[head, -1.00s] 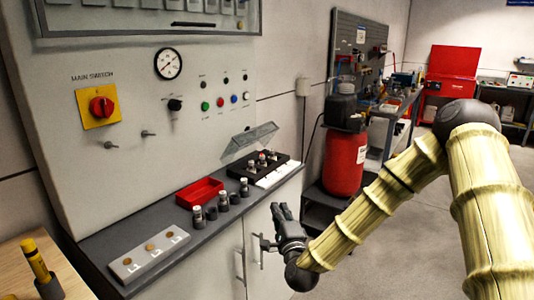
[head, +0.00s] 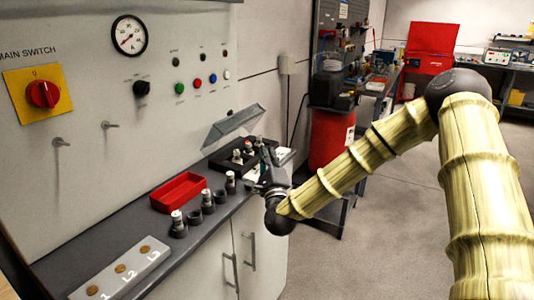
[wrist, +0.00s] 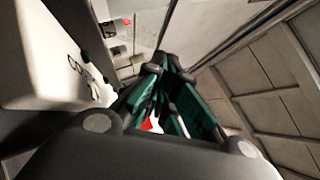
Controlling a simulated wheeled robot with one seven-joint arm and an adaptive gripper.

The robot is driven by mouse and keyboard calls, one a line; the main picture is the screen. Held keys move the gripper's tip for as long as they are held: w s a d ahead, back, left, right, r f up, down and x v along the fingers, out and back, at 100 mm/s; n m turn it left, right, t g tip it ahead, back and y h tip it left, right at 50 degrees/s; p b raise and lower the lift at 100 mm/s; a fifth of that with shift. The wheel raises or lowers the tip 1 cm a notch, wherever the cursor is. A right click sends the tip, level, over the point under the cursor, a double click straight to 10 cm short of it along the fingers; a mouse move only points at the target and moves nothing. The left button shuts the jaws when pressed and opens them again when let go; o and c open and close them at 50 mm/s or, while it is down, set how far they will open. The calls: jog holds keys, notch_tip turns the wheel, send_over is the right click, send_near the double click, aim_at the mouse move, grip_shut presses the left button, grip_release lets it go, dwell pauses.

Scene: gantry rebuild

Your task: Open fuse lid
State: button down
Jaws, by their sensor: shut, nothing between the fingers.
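The fuse lid (head: 236,124) is a clear, grey-edged cover. It stands tilted up above the black fuse block (head: 222,163) on the bench, with its underside facing out. Several fuses stand in the block below it. My gripper (head: 266,158) is at the right front end of the block, below and right of the lid, and covers part of the block in the head view. It is shut and empty. Its green-sided fingers also show close together in the wrist view (wrist: 163,68). I cannot tell whether the fingers touch the block.
A red tray (head: 180,193) and several fuses with dark holders (head: 178,228) stand on the grey bench left of my gripper. A plate marked L1, L2, L3 (head: 118,275) lies at the near left. The upright panel with its main switch (head: 42,94) rises behind.

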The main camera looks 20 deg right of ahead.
aim_at(245, 117)
jog(key=x, duration=0.7)
jog(key=shift+w+p, duration=0.1)
jog(key=shift+p, duration=0.3)
jog(key=shift+w+a+r, duration=0.5)
jog(key=shift+w+r, duration=0.05)
jog(key=shift+w, duration=0.2)
jog(key=shift+w+a+r+p, duration=0.3)
jog(key=shift+w+a+r, duration=0.15)
jog(key=shift+w+r, duration=0.1)
jog(key=w+a+r+n+g+y+p, duration=0.1)
jog(key=n, duration=0.1)
jog(key=w+a+r+n+g+y+p, duration=0.1)
jog(key=r+n+p, duration=0.1)
jog(key=shift+w+a+r+g, duration=0.1)
jog(key=shift+w+r+g, duration=0.2)
jog(key=shift+w, duration=0.05)
jog(key=shift+w+a+n+g+p, duration=0.3)
jog(key=shift+w+n+p, duration=0.05)
jog(key=shift+n+p, duration=0.1)
jog(key=shift+d+f, duration=0.1)
jog(key=shift+f, duration=0.05)
